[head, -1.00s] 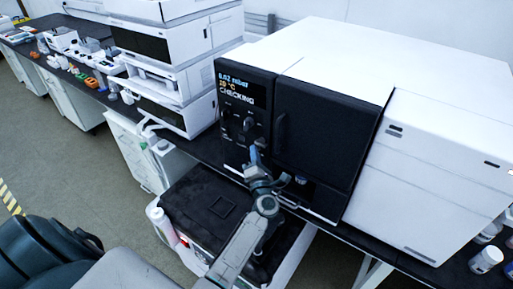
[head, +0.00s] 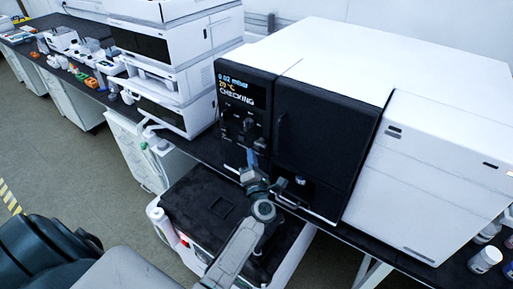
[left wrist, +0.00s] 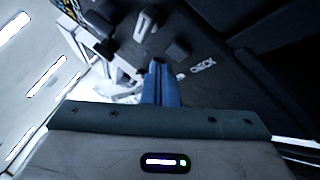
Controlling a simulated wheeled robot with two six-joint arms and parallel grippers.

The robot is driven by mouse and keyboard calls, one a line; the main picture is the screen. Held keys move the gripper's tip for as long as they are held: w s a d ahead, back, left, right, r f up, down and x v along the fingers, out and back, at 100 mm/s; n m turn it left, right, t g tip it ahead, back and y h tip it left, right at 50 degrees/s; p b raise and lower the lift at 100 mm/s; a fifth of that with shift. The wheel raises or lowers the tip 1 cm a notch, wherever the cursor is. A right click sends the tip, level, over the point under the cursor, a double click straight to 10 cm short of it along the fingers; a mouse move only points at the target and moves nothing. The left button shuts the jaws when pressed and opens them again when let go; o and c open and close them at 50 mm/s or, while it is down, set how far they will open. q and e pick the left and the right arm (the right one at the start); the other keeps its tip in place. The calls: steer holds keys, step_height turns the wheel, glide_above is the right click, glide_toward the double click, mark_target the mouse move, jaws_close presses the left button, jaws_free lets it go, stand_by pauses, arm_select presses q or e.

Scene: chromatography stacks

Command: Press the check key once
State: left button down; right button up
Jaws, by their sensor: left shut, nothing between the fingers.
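The black control panel (head: 243,118) is on the front of the large white instrument. Its display (head: 236,90) shows lit lines, the lowest reading CHECKING. In the left wrist view a white CHECK label (left wrist: 203,66) is on the dark panel, just right of my fingertips. The check key itself is not clearly visible, and my fingers may cover it. My left gripper (head: 251,158) is shut and empty, its blue fingers pointing at the panel's lower part below the knobs (head: 248,124). It also shows in the left wrist view (left wrist: 160,68). I cannot tell any contact.
A dark door (head: 318,135) is right of the panel, with a small vial-like item (head: 299,181) below it. Stacked white modules (head: 165,60) stand to the left. Bottles (head: 485,259) stand at the far right.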

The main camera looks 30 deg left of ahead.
arm_select(q)
steer(key=s, duration=0.2)
steer(key=s+p, duration=0.1)
steer(key=s, duration=0.2)
steer(key=shift+a, duration=0.2)
stand_by(0.7)
